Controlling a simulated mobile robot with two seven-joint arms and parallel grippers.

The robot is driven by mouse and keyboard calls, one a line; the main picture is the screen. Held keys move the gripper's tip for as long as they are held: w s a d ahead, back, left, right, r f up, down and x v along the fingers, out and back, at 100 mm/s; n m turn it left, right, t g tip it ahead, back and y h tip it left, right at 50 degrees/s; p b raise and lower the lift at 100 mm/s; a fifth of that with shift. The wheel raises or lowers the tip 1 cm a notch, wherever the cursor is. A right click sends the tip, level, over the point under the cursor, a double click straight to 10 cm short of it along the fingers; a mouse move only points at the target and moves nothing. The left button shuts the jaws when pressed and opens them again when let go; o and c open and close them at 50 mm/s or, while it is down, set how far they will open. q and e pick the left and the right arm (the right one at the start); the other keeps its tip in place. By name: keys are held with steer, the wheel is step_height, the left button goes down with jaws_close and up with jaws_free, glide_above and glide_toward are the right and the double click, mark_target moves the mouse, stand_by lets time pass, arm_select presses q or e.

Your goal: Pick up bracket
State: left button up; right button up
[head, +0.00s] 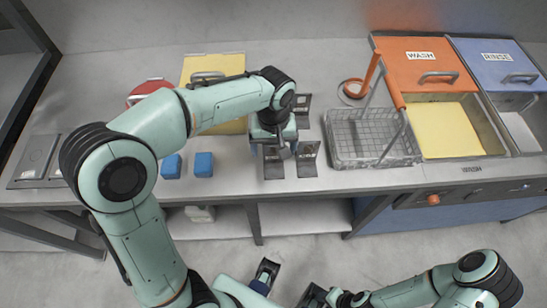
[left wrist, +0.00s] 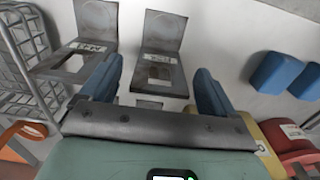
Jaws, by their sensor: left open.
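Several dark metal L-shaped brackets with white labels are on the grey counter. One bracket (head: 273,166) is below my left gripper (head: 275,148) in the head view, partly covered by it. In the left wrist view this bracket (left wrist: 160,52) shows between the open blue fingers of the left gripper (left wrist: 155,90), beyond their tips and apart from them. A second bracket (head: 308,160) is beside it, and it also shows in the left wrist view (left wrist: 93,30). A third bracket (head: 302,103) is farther back. My right arm (head: 420,291) is low at the bottom; its jaws are unclear.
A wire basket (head: 345,140) stands right of the brackets, before an orange wash sink (head: 412,68) and a blue rinse sink (head: 498,62). Blue blocks (head: 204,164) lie to the left. A yellow lidded container (head: 210,63) and a red item (head: 150,87) are behind.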

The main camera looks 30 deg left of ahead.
arm_select(q)
steer(key=shift+f, duration=0.7)
steer(key=c, duration=1.3)
steer(key=shift+c, duration=0.7)
steer(key=shift+r, duration=0.15)
